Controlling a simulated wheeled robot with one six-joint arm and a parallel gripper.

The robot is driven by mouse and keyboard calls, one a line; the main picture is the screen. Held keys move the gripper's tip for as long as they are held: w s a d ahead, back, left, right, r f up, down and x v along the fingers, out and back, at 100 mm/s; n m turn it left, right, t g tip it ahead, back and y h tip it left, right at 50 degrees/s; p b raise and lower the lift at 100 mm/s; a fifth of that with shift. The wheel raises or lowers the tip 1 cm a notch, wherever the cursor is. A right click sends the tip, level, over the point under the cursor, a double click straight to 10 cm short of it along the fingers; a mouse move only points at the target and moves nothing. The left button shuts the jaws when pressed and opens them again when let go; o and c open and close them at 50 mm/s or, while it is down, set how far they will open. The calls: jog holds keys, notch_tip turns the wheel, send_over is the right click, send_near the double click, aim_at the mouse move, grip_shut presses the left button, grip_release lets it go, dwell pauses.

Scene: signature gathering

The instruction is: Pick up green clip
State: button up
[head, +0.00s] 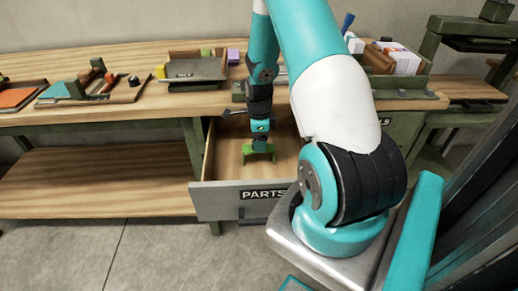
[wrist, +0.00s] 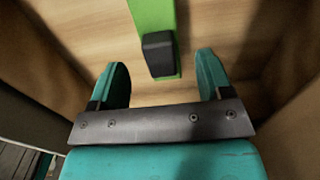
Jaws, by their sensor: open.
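The green clip (head: 260,153) is in the open drawer (head: 240,198) labelled PARTS, right below my gripper (head: 260,143) in the head view. In the wrist view the green clip (wrist: 153,18) is a bright green bar with a dark block (wrist: 158,54) on it, over the drawer's wooden floor. My gripper (wrist: 162,62) is open, with one teal finger on each side of the dark block and gaps between. I cannot tell how far above the clip the fingers are. The arm hides part of the drawer's right side.
The drawer walls stand close around my gripper. Bare drawer floor shows left of the clip.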

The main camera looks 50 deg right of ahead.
notch_tip(320, 180, down, 5)
jog(key=shift+d+r+p, duration=0.1)
jog(key=shift+p, duration=0.25)
jog(key=c, duration=1)
jog(key=shift+r, duration=0.15)
